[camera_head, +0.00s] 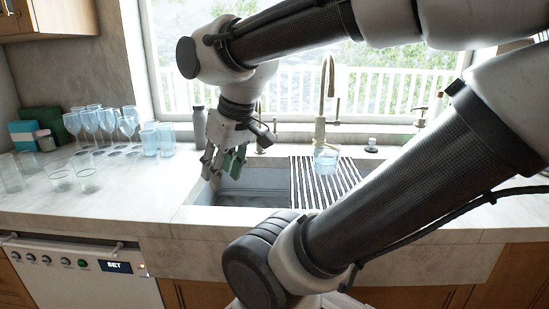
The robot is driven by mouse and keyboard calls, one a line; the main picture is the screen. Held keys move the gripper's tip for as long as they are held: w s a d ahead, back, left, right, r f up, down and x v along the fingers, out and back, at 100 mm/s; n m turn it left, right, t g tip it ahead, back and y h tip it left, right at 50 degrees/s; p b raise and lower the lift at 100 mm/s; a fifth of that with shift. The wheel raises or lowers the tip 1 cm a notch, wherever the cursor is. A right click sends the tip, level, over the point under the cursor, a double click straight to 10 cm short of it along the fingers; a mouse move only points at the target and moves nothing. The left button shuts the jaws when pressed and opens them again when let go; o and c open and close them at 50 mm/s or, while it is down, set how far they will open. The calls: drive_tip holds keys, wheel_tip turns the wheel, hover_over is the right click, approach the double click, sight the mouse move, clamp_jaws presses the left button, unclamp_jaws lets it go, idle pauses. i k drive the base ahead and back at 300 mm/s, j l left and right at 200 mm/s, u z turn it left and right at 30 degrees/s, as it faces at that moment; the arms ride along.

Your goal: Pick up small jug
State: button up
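A small clear bluish vessel (326,159), which may be the small jug, stands upright on a black-and-white striped mat (309,185) below the tap. Its handle or spout cannot be made out. My gripper (221,170) hangs pointing down over the left part of the sink, well to the left of this vessel and apart from it. Its fingers look spread, with a gap between them and nothing clearly held. The fingers are small and dark here, with a greenish tint on the right one.
A sink (262,190) lies under the gripper. A brass tap (324,95) rises behind the vessel. Several wine glasses (107,122) and tumblers (87,180) crowd the left counter. A grey bottle (199,122) stands behind the gripper. My arm crosses the right side.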

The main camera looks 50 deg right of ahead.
sight(326, 153)
drive_tip(key=z, duration=1.75)
drive_tip(key=j+z, duration=0.15)
drive_tip(key=j, duration=0.2)
drive_tip(key=k+j+z, duration=0.15)
drive_tip(key=j, duration=0.15)
drive_tip(key=k+j+z, duration=0.15)
drive_tip(key=j, duration=0.15)
drive_tip(key=k+j+z, duration=0.15)
drive_tip(key=j, duration=0.2)
drive_tip(key=i, duration=0.05)
